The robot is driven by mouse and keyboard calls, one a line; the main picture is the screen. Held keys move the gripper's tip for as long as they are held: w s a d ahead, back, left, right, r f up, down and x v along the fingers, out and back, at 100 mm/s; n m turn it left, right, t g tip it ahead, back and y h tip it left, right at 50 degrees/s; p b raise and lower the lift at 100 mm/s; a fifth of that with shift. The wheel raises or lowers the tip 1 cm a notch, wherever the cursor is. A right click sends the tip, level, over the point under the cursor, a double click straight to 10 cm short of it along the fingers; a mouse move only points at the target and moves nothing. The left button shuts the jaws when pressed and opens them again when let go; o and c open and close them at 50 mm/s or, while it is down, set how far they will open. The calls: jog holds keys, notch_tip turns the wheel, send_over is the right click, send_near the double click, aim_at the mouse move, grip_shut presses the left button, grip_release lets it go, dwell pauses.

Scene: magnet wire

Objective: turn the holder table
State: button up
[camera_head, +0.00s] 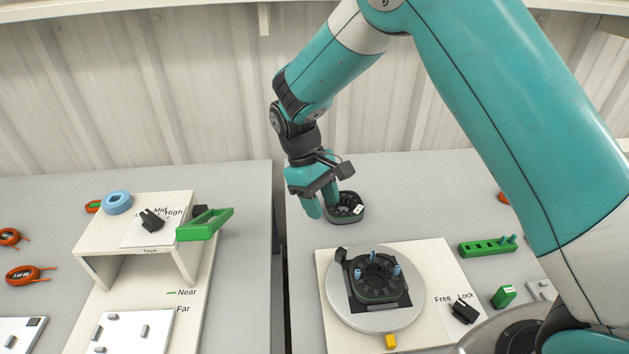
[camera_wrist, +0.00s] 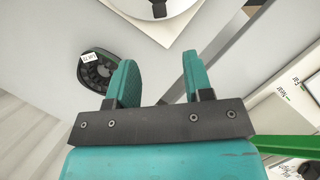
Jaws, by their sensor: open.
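The holder table is a round light-grey turntable (camera_head: 396,318) on a white base board (camera_head: 323,302). A black ring-shaped holder (camera_head: 378,278) with several blue pegs is clamped on it, and a yellow tab (camera_head: 390,341) shows at its front edge. In the wrist view, part of the turntable (camera_wrist: 178,10) shows at the top. A black lever marked Free and Lock (camera_head: 465,310) sits right of the turntable and points towards Lock. My gripper (camera_head: 322,208) is open and empty, behind and left of the turntable and apart from it. It also shows in the wrist view (camera_wrist: 158,85).
A second black holder with a white label (camera_head: 350,208) lies on the table close beside my gripper. A green peg rack (camera_head: 487,247) and a green block (camera_head: 503,296) stand at right. A white stand (camera_head: 95,243) with a green arm (camera_head: 205,225) is at left, across a gap between the tables.

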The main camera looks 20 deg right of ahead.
jog(key=v, duration=0.5)
dwell(0.3)
jog(key=s+r+t+y+p, duration=0.1)
jog(key=s+r+t+y, duration=0.15)
jog(key=s+r, duration=0.85)
jog(key=s+r+t+y+p, duration=0.1)
jog(key=s+r+y, duration=0.3)
jog(key=s, duration=0.9)
jog(key=shift+s+a, duration=0.35)
jog(key=shift+s, duration=0.05)
jog(key=shift+c, duration=0.4)
